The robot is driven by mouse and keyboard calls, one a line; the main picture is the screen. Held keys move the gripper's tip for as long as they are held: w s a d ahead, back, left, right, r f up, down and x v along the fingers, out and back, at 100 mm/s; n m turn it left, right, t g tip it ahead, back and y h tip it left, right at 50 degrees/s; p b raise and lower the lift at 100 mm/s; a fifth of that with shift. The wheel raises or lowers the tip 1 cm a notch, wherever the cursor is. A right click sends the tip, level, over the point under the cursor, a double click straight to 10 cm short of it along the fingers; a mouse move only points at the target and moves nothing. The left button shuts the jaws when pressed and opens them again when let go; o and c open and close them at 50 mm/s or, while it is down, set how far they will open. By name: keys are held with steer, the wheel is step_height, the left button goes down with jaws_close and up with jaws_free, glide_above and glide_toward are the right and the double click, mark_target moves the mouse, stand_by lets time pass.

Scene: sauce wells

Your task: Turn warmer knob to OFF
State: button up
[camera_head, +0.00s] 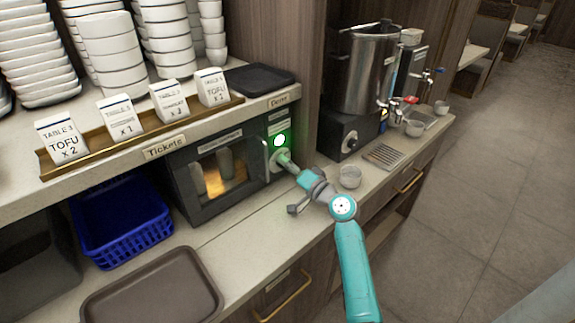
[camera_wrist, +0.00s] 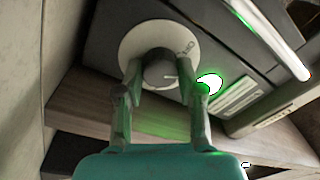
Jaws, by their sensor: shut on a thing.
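The warmer (camera_head: 190,197) is a dark box with a glass door, lit orange inside, with pale vessels behind the glass. Its knob (camera_wrist: 158,72) is dark grey on a round white dial (camera_wrist: 130,40). Small lettering, hard to read, shows at the dial's upper right in the wrist view, and a pale pointer line lies on the knob's right side. My gripper (camera_wrist: 160,80) is shut on the knob, one finger on each side. In the head view my gripper (camera_head: 285,160) hides most of the knob. A green lamp (camera_head: 280,141) beside the dial is lit; it also glows in the wrist view (camera_wrist: 209,84).
A steel urn (camera_head: 366,75) on a black base and a small cup (camera_head: 350,177) stand right of the warmer. A blue basket (camera_head: 120,225) and a brown tray (camera_head: 150,292) are to the left. A shelf with ticket cards (camera_head: 117,118) and stacked bowls (camera_head: 110,50) overhangs the counter.

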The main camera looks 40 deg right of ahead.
steer(key=shift+f, duration=0.1)
steer(key=o, duration=1.1)
steer(key=shift+o, duration=0.2)
steer(key=s, duration=1.2)
steer(key=shift+d+f, duration=0.1)
steer(key=shift+f, duration=0.3)
